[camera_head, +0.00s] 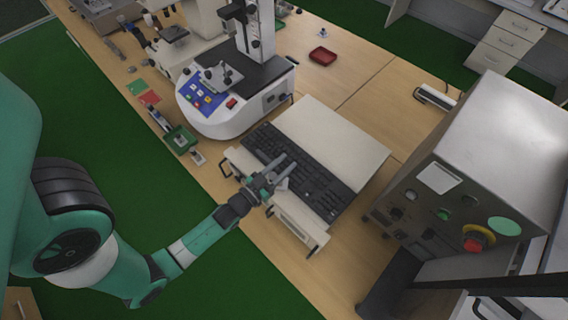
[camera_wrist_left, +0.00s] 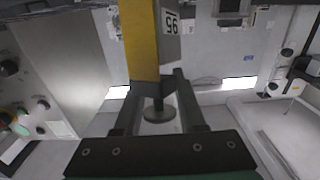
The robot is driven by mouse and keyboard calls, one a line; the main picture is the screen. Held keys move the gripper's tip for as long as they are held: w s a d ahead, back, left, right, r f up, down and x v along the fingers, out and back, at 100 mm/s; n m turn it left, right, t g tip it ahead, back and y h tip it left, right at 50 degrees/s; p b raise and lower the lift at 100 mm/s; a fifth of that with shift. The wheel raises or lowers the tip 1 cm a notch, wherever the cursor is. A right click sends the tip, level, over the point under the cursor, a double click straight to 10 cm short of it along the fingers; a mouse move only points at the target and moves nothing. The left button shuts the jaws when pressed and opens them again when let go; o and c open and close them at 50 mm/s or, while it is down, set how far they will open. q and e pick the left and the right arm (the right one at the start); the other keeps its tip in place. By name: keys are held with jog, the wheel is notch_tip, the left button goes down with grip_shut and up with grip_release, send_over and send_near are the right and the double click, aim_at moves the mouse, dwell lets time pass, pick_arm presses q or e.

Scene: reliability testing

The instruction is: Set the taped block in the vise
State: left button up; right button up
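My left gripper (camera_head: 280,168) is over the black keyboard, with its two fingers apart and nothing seen between them in the head view. In the left wrist view the fingers (camera_wrist_left: 157,88) are spread, and a yellow and grey post-like shape with a round disc shows between and beyond them; I cannot tell that it is touched. A small green vise-like fixture (camera_head: 181,138) stands near the bench edge, left of the gripper. I cannot make out the taped block for certain. My right gripper is not in view.
The keyboard (camera_head: 310,183) lies along a pale device (camera_head: 330,145). A white and blue-panelled instrument (camera_head: 225,115) stands behind. A grey control box (camera_head: 490,150) with a red button stands at right.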

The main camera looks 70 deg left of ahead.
pick_arm(q)
jog(key=shift+o, duration=1.3)
jog(key=shift+s+r+p, duration=0.15)
jog(key=shift+r+p, duration=0.25)
jog(key=shift+r, duration=0.05)
jog(key=v, duration=1.2)
jog(key=shift+f, duration=0.1)
